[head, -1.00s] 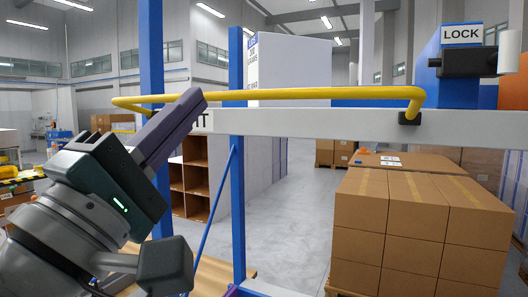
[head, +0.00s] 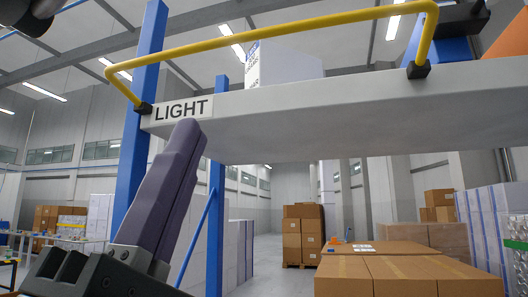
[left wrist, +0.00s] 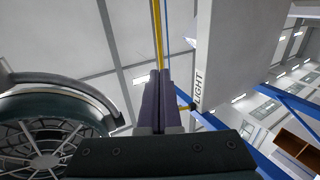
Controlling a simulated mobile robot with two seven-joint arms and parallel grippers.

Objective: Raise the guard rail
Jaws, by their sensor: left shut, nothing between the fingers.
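The yellow guard rail (head: 270,35) runs across the upper head view, with its bent ends meeting black mounts on a light grey shelf (head: 330,110). A LIGHT label (head: 183,108) is on the shelf's front edge. My left gripper (head: 188,128) is shut and empty, its purple fingers pointing up just below the label in the picture. In the left wrist view the shut fingers (left wrist: 158,78) point toward the yellow rail (left wrist: 157,35). I cannot tell whether they touch it. My right gripper is not in view.
Blue posts (head: 142,140) stand at the left of the shelf. A white box (head: 285,65) shows behind the rail. A dark fitting (head: 460,18) is at the upper right. Cardboard boxes (head: 395,275) are stacked below, and more stand farther back.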

